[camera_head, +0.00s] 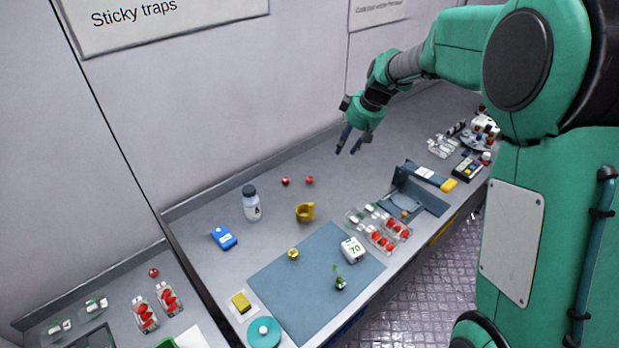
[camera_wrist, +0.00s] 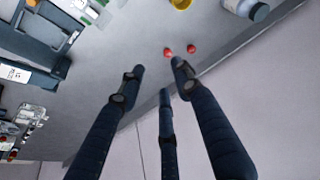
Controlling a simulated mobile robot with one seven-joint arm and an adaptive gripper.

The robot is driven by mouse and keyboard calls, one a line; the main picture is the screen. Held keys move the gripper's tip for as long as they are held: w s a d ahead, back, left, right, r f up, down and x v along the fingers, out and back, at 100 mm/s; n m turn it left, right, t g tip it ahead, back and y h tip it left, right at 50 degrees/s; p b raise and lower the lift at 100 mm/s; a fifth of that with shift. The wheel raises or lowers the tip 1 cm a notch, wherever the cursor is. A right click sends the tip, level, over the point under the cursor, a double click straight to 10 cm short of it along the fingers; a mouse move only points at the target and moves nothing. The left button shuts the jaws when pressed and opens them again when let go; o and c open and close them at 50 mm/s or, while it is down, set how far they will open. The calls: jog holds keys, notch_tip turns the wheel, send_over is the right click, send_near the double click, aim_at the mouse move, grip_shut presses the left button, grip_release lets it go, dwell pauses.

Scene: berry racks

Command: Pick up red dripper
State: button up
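Two small round red things lie on the grey counter near the back wall. The left one (camera_head: 285,181) and the right one (camera_head: 309,180) are close together but apart. They also show in the wrist view, one (camera_wrist: 168,52) just beyond my fingertips and the other (camera_wrist: 191,48) beside it. They are too small to tell which is a dripper. A third small red thing (camera_head: 154,272) lies on the lower left counter. My gripper (camera_head: 347,148) hangs above the counter, right of the red pair. Its dark fingers (camera_wrist: 158,72) are spread, with nothing between them.
A yellow cup (camera_head: 305,212) and a white bottle with a dark cap (camera_head: 251,204) stand near the red pair. A blue box (camera_head: 223,238) lies further left. Clear packs with red contents (camera_head: 388,236) sit near the front edge. The counter below my gripper is clear.

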jog(key=w+a+f+n+g+p, duration=0.1)
jog(key=w+a+f+n+p, duration=0.2)
jog(key=w+a+f, duration=0.4)
jog(key=shift+w+f+y+p, duration=0.45)
jog(key=shift+w+f, duration=2.25)
jog(key=shift+f, duration=1.65)
jog(key=shift+a+f, duration=0.1)
jog(key=shift+a, duration=0.05)
send_over(310, 178)
jog(key=s+d, duration=0.1)
jog(key=d, duration=0.1)
jog(key=shift+s+d+f, duration=0.1)
jog(key=shift+f, duration=1.85)
jog(key=shift+s+d+f, duration=0.1)
jog(key=shift+f, duration=1.8)
jog(key=shift+x, duration=2.6)
jog(key=c, duration=0.5)
